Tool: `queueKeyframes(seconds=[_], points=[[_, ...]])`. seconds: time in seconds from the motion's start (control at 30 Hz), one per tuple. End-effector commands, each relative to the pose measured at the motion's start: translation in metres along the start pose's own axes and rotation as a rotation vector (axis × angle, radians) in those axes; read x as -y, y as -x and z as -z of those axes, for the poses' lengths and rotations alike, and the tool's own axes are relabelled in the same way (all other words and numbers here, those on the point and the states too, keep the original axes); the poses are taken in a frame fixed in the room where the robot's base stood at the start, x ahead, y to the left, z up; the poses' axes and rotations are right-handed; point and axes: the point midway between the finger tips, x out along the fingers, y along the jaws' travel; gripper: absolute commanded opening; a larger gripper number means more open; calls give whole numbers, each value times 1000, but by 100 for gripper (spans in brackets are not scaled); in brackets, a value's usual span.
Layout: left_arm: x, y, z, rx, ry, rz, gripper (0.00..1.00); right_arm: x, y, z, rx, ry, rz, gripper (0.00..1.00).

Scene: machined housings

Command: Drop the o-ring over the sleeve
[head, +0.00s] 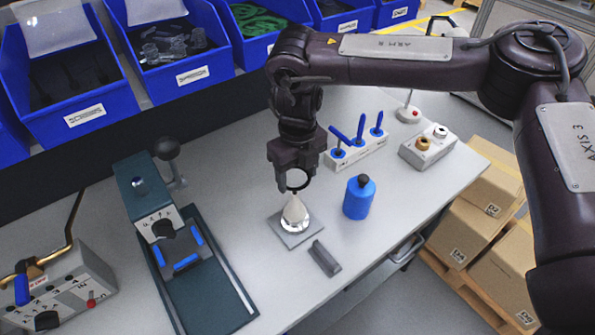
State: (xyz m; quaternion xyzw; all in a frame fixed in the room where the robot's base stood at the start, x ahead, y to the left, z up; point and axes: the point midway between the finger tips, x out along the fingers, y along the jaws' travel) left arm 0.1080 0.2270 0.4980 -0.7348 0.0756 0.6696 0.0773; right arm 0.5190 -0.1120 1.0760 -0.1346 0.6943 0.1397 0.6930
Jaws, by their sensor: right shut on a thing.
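A black o-ring (297,171) is held by my right gripper (294,184), which is shut on it. The ring hangs a little above the sleeve (295,215), a pale, cone-topped piece standing upright on a square grey plate (287,235). In this view the ring shows just above the cone's tip and apart from it. I cannot tell whether it is exactly centred. My left gripper is not in view.
A blue bottle (358,198) stands right of the plate, and a dark grey block (324,257) lies in front. A rack with blue-handled tools (357,150) stands behind. A green press-like fixture (175,250) is at left. Blue bins (187,75) line the back.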

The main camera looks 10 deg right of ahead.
Motion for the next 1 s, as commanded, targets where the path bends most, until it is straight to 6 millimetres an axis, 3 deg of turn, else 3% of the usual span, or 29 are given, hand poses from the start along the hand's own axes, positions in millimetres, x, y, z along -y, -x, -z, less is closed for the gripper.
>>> queueKeyframes(seconds=[0.13, 0.7, 1.0], points=[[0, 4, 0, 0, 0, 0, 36, 0, 2, 0, 0, -2, -1, 29], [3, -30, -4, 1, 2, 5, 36, 0, -54, 0, 0, -3, -1, 29], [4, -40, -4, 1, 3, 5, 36, 0, -70, 0, 1, -3, -1, 29]])
